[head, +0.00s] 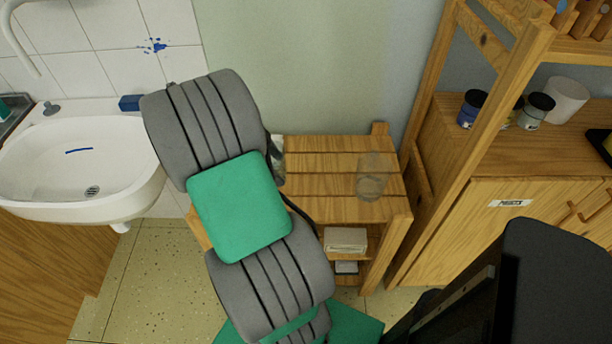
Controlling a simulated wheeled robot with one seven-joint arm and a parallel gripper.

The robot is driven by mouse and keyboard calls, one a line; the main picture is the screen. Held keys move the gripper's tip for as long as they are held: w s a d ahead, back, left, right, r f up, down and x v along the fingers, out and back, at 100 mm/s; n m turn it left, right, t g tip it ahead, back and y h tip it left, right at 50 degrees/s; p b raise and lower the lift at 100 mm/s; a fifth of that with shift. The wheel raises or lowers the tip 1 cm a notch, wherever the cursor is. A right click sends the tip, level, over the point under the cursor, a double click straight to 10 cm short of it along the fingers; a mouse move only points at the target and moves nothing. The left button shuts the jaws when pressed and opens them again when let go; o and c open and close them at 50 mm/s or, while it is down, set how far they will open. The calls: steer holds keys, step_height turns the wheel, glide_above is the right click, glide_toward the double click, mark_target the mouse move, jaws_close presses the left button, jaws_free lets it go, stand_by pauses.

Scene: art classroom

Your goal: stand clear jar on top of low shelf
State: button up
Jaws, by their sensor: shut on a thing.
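The low shelf (325,207) is a slatted wooden unit against the wall, its top partly covered by my arm. A clear jar (372,180) stands upright towards the right of the shelf top, apart from my arm. My gripper (272,147) is mostly hidden behind my grey and green arm; only a dark edge shows. A pale, see-through thing (278,164) shows beside that edge, over the left part of the shelf top. My gripper is shut on it. Most of this thing is hidden, so I cannot tell its shape or whether it touches the shelf.
A white sink (75,185) is at the left. A wooden cabinet (520,225) with several small pots and a white cup (565,100) is at the right. White boxes (345,240) lie on the lower shelf level. The middle of the shelf top is clear.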

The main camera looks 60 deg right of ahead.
steer(key=s+d+f, duration=0.2)
steer(key=d+f, duration=0.1)
steer(key=s+d+f, duration=0.2)
steer(key=d+f, duration=0.1)
steer(key=f, duration=0.1)
steer(key=s+d+f, duration=0.2)
steer(key=d+f, duration=0.2)
steer(key=shift+s+f+p, duration=0.2)
steer(key=shift+s+p, duration=0.1)
steer(key=shift+s, duration=0.05)
steer(key=shift+f, duration=0.5)
steer(key=o, duration=1.4)
steer(key=shift+o, duration=0.2)
steer(key=shift+r, duration=0.1)
steer(key=shift+w+r, duration=0.15)
steer(key=shift+r, duration=0.1)
steer(key=v, duration=1.1)
steer(key=shift+a+r, duration=0.25)
steer(key=shift+r, duration=0.05)
